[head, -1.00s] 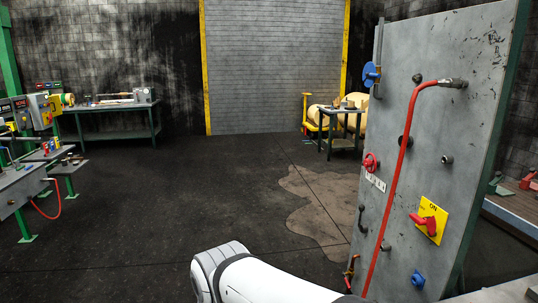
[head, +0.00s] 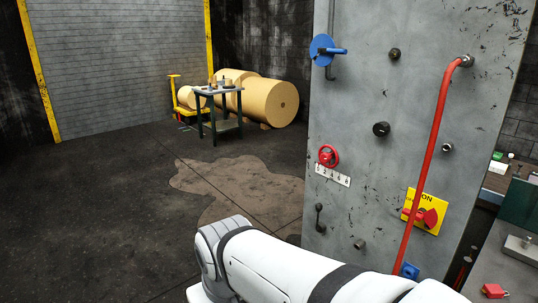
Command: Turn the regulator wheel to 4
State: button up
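The regulator wheel (head: 328,156) is a small red wheel on the left part of the grey upright panel (head: 370,205) in the head view. A white number strip (head: 333,175) sits just below it. The digits are small, and I cannot tell which one the wheel is set to. My white arm reaches across the bottom of the view, below and left of the panel. The gripper itself is not seen, and nothing is touching the wheel.
The panel also carries a blue valve (head: 326,50), a red hose (head: 431,160), a yellow switch plate with a red handle (head: 424,212), black knobs and a small lever (head: 320,217). A small table (head: 219,92) and large tan rolls (head: 270,102) stand behind. The floor left is clear.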

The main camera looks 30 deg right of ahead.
aim_at(325, 157)
jog(key=z, duration=0.6)
jog(key=i, duration=0.75)
jog(key=z, duration=0.35)
jog(key=k, duration=0.85)
jog(key=z, duration=0.15)
jog(key=i, duration=0.85)
jog(key=u, duration=0.05)
